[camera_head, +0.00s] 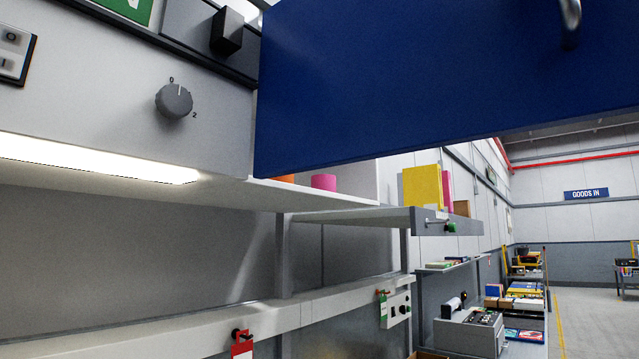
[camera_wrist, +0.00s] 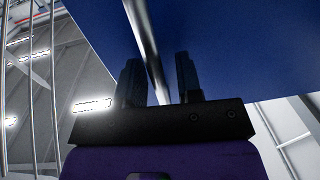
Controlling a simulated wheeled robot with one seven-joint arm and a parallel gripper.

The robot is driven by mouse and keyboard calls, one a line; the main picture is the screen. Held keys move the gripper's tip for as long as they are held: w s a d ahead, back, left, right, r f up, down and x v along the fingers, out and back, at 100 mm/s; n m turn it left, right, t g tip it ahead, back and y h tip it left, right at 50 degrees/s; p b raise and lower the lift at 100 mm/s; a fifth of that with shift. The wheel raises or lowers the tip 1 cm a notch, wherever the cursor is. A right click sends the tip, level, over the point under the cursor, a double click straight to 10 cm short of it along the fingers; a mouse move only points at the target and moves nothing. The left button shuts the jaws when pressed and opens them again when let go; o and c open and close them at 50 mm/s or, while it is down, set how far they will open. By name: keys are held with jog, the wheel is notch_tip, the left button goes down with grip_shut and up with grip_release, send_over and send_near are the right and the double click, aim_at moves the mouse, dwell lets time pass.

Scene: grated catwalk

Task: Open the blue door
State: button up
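The blue door (camera_head: 430,80) fills the upper right of the head view as a broad flat panel. Its lower edge hangs over a shelf and its left edge is beside the grey cabinet front. A curved metal handle (camera_head: 571,22) shows at its top right, cut off by the frame. In the wrist view the door (camera_wrist: 230,50) spans the upper right, and the bar of the handle (camera_wrist: 143,35) runs down between the two dark fingers of my gripper (camera_wrist: 158,82). The fingers are apart, with a gap between bar and right finger. My gripper is outside the head view.
A grey cabinet front (camera_head: 80,110) with a dial (camera_head: 174,101) is at left. A pink cylinder (camera_head: 323,182) sits on the shelf under the door. A yellow box (camera_head: 422,187) stands on a farther shelf. Open floor (camera_head: 590,325) lies at lower right.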

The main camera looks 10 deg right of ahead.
jog(key=shift+s+a, duration=0.1)
jog(key=v, duration=1)
jog(key=shift+s+a, duration=0.15)
jog(key=shift+s, duration=0.1)
dwell(0.4)
